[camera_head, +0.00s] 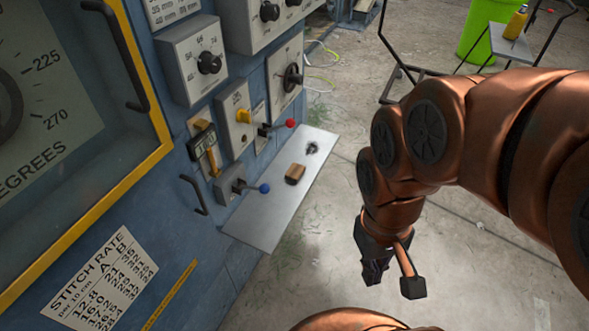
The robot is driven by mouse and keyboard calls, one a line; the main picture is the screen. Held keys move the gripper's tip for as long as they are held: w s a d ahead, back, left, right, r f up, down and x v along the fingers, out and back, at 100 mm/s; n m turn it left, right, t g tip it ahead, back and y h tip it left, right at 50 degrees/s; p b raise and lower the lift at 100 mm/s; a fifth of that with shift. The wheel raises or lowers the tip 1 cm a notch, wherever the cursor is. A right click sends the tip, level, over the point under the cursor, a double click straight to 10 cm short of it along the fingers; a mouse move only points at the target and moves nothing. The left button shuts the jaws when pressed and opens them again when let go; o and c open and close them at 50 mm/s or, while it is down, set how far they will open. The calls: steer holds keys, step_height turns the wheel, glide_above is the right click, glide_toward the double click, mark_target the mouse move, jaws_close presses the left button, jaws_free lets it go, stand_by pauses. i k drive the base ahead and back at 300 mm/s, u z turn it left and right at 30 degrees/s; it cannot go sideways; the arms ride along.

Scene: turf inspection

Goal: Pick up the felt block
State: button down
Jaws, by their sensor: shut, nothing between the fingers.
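A small brown block (295,174), which looks like the felt block, lies on a narrow grey metal shelf (262,220) fixed to the blue machine. My gripper (374,271) hangs at the end of my copper-coloured arm, to the right of the shelf and lower in the picture. It is shut and empty, pointing down, and is clear of the block. The block's far side is hidden.
The blue machine panel (140,185) carries a blue-knobbed lever (264,188), a red-knobbed lever (291,123) and a yellow knob (243,115) close to the shelf. A small dark item (312,148) lies on the shelf beyond the block. A green bin (484,30) stands far back.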

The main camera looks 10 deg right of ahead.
mark_target(296, 172)
steer(key=z, duration=1.85)
steer(key=i, duration=1.8)
steer(key=u, duration=4.3)
steer(key=i, duration=0.3)
steer(key=z, duration=0.05)
